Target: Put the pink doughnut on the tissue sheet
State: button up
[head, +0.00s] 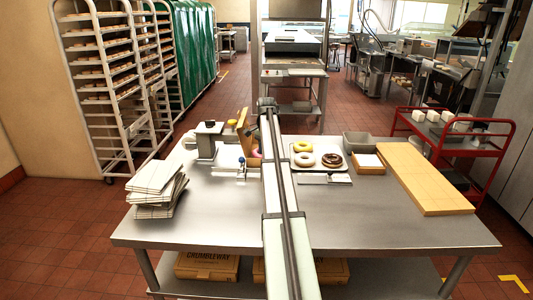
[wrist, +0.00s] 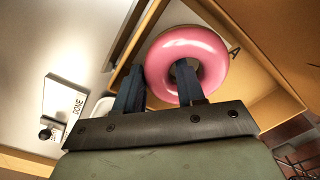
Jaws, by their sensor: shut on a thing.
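The pink doughnut (wrist: 213,62) is a glossy ring in the wrist view. My gripper (wrist: 158,68) is shut on its near-left side, with one finger in the hole and the other outside the ring. The doughnut is over or in an open tan cardboard box (wrist: 268,103); I cannot tell whether it touches the bottom. In the head view the doughnut (head: 256,153) shows partly beside the box's raised lid (head: 243,128), and my arm hides much of the box. I cannot make out the tissue sheet for certain; white sheets (head: 367,160) lie in a holder to the right.
A tray (head: 341,168) with yellow, white and chocolate doughnuts stands right of my arm. A grey tub (head: 357,142), a long tan board (head: 425,180) and stacked flat white boxes (head: 155,185) are on the table. A small DONE sign (wrist: 66,97) stands near the box.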

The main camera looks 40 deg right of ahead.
jog(key=shift+f, duration=0.35)
jog(key=o, duration=0.8)
jog(key=shift+c, duration=0.2)
notch_tip(320, 180, up, 13)
jog(key=shift+r, duration=0.15)
